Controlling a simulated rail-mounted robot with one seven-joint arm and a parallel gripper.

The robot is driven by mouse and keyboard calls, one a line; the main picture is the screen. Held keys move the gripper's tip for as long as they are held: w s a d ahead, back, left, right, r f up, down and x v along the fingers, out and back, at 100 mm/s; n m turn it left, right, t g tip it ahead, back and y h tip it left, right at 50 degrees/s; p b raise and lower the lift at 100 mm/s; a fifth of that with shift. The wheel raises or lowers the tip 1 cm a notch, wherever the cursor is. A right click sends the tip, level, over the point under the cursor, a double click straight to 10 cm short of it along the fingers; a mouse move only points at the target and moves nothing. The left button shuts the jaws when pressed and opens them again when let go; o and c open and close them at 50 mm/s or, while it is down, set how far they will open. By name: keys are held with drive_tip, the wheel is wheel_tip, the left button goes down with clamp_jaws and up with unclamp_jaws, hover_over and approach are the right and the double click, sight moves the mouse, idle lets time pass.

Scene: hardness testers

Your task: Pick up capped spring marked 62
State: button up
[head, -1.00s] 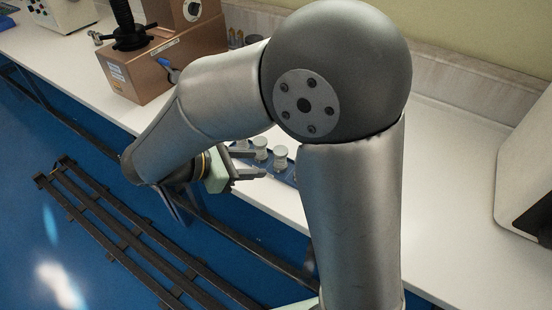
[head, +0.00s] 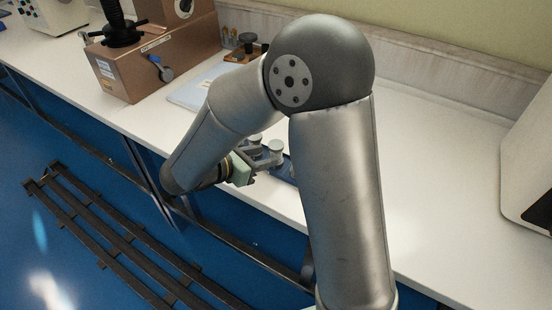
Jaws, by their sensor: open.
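Two small capped springs with pale round tops, one on the left (head: 255,141) and one on the right (head: 276,147), stand on a blue tray (head: 284,171) near the front edge of the bench. No marking can be read, so I cannot tell which is 62. My gripper (head: 271,158) is open, its fingers pointing right at the springs. It is very close to them; I cannot tell whether a spring stands between the fingers. My arm hides part of the tray and anything behind it.
A copper-coloured hardness tester (head: 150,62) stands at the back left. A light blue mat (head: 195,92) and a small brown stand with a black knob (head: 247,44) lie behind my arm. A white machine (head: 527,165) stands at the right. The white bench (head: 440,190) is clear between.

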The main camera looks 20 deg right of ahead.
sight(275, 154)
drive_tip(key=shift+x, duration=2.7)
drive_tip(key=shift+s, duration=0.15)
drive_tip(key=c, duration=0.8)
drive_tip(key=shift+c, duration=0.2)
drive_tip(key=shift+r, duration=0.1)
